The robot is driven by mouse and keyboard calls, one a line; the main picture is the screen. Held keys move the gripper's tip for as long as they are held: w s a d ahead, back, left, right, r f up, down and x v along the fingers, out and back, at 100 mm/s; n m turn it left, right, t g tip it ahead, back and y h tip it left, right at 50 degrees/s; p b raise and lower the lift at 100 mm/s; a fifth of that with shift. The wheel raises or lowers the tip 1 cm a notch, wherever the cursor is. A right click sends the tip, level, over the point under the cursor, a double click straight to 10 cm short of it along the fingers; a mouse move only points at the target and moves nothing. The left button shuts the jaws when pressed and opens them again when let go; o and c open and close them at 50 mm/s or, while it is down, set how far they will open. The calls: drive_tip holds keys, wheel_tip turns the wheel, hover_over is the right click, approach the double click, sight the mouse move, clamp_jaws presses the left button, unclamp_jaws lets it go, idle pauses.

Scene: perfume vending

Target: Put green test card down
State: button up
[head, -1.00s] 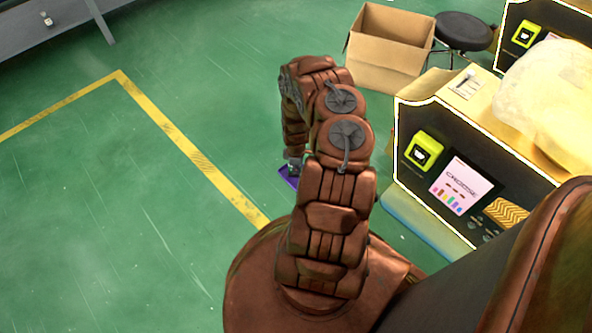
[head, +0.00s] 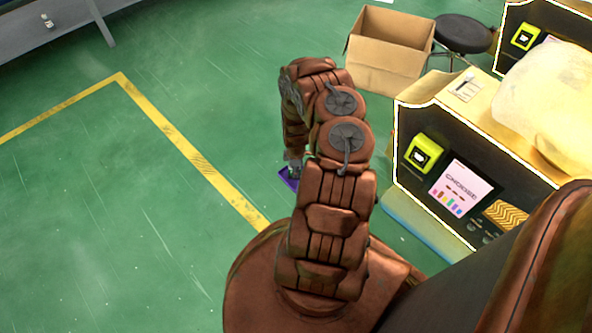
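My gripper (head: 293,168) hangs low at the end of my reddish-brown arm, left of the vending counter. It is small and largely hidden behind my forearm, so I cannot see whether its fingers are open or shut. A flat purple piece (head: 290,180) shows just below the gripper; I cannot tell whether it is held or lies on the floor. A thin green sliver shows beside the arm near the gripper, but I cannot make out whether it is the green test card. No green card can be clearly identified.
A black vending counter (head: 415,190) with a yellow-green panel (head: 423,153) and a "CHOOSE" sign (head: 460,189) stands to the right. An open cardboard box (head: 385,68) and a dark round stool (head: 463,33) are behind. The green floor left of my arm, with yellow lines (head: 190,150), is clear.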

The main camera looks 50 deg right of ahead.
wheel_tip(320, 180, up, 11)
drive_tip(key=p, duration=0.7)
drive_tip(key=shift+r+p, duration=0.35)
drive_tip(key=shift+r, duration=0.3)
drive_tip(key=w+a+r+m+g, duration=0.1)
drive_tip(key=a+r, duration=0.2)
drive_tip(key=r, duration=0.6)
drive_tip(key=w+a+r+m, duration=0.1)
drive_tip(key=a+r+m, duration=0.1)
drive_tip(key=r, duration=0.7)
drive_tip(key=s+a+r+m+g, duration=0.1)
drive_tip(key=s+a+r+m, duration=0.15)
drive_tip(key=a+r, duration=1.1)
drive_tip(key=s+a+r+m+g, duration=0.1)
drive_tip(key=s+a+r, duration=0.7)
drive_tip(key=s, duration=0.3)
drive_tip(key=s+a+r+m, duration=0.1)
drive_tip(key=s+a+r, duration=0.8)
drive_tip(key=s, duration=0.3)
drive_tip(key=shift+g, duration=0.4)
